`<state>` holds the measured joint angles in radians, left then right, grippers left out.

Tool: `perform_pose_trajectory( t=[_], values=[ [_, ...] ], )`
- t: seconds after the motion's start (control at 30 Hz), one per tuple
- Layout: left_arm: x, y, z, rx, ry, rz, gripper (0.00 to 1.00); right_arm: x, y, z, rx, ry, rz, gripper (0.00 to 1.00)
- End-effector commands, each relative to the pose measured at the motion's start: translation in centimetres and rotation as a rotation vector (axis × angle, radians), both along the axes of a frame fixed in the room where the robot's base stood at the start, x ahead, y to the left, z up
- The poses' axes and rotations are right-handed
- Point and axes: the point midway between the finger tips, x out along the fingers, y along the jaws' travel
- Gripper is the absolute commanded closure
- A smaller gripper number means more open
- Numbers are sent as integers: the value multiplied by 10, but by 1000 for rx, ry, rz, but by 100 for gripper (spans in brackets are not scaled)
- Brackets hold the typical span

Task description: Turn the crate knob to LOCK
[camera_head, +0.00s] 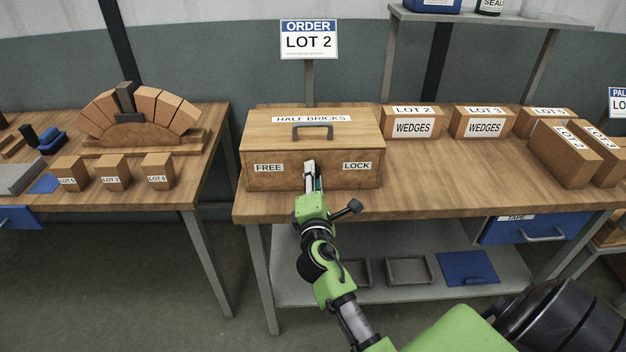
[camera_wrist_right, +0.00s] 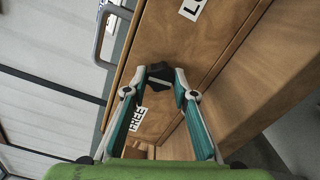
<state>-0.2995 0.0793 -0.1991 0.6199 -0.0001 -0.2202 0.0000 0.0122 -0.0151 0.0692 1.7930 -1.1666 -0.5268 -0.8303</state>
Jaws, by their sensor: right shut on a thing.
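The wooden crate (camera_head: 256,144) labelled HALF BRICKS sits on the right-hand workbench, lid on, with a grey handle on top. Its front bears a FREE label (camera_head: 268,168) on the left and a LOCK label (camera_head: 357,166) on the right. My right gripper (camera_head: 311,166) is at the crate's front between these labels and hides the knob in the head view. In the right wrist view, the dark knob (camera_wrist_right: 160,72) sits between the fingertips, and the gripper (camera_wrist_right: 160,84) is shut on it. Which way the knob points is hard to tell. My left gripper is not in view.
WEDGES boxes (camera_head: 410,122) stand right of the crate, and more boxes (camera_head: 565,153) sit at the bench's right end. An ORDER LOT 2 sign (camera_head: 309,40) stands behind. A brick arch (camera_head: 140,112) is on the left bench. The bench front right of the crate is clear.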

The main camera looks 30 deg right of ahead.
Motion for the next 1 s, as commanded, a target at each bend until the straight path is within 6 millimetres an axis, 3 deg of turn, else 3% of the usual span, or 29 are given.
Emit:
perform_pose_trajectory(
  t=[0.6, 0.63, 0.67, 1.0],
  values=[
    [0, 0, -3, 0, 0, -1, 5, 0, -1, 1, 33, -21, -2, 96],
    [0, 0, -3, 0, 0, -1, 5, 0, -1, 1, 33, -21, -2, 67],
    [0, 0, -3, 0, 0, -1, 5, 0, -1, 1, 33, -21, -2, 59],
    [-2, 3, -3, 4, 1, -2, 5, 0, 0, 0, 32, -20, -1, 58]
  ],
)
